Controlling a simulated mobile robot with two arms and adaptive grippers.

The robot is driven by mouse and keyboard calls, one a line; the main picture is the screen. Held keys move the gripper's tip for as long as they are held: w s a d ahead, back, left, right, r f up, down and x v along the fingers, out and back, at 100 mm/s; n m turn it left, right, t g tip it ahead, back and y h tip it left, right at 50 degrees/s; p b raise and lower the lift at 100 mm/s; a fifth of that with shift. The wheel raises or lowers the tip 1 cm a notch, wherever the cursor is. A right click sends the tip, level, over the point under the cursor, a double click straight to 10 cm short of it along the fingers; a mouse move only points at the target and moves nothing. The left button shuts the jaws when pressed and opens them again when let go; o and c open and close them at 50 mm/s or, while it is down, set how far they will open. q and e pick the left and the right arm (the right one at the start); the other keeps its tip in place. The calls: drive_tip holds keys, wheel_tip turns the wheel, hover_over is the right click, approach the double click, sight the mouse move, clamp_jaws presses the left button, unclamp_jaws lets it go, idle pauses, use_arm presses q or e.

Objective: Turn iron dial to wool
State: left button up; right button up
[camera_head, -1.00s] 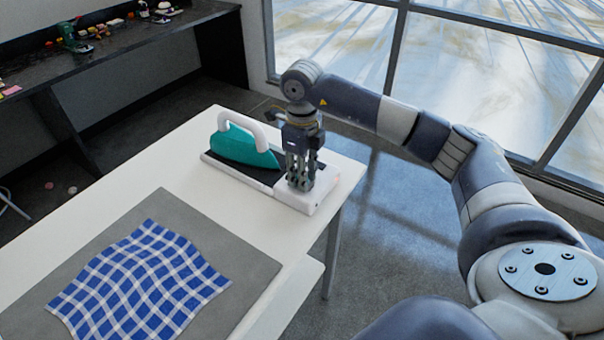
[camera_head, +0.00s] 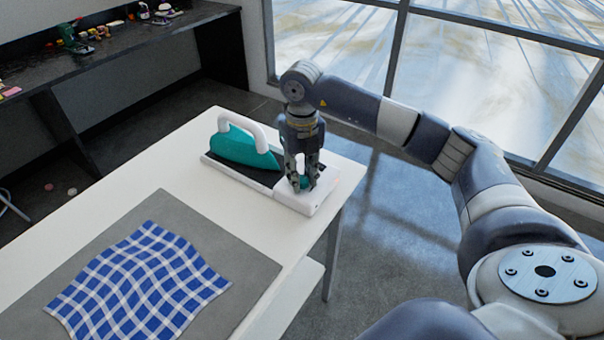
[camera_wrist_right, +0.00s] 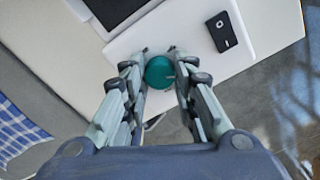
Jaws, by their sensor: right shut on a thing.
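The iron station (camera_head: 325,190) is a white base at the far right end of the white table. A teal iron (camera_head: 240,150) with a white handle rests on its dark plate. The round teal dial (camera_wrist_right: 159,72) sits on the white part of the base and shows between the fingers in the right wrist view. My right gripper (camera_head: 303,186) points down over the base, shut on the dial, with a fingertip on either side of it. It also shows in the right wrist view (camera_wrist_right: 160,62). The dial's markings cannot be read. My left gripper is not in view.
A blue checked cloth (camera_head: 145,285) lies on a grey mat (camera_head: 250,268) on the table (camera_head: 165,165). A small black device (camera_wrist_right: 221,32) sits on the white base near the dial. A dark bench (camera_head: 110,45) with small items stands at the back left.

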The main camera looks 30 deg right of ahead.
sight(302, 179)
idle(0.3)
drive_tip(key=o, duration=1.1)
wheel_tip(302, 179, up, 12)
idle(0.4)
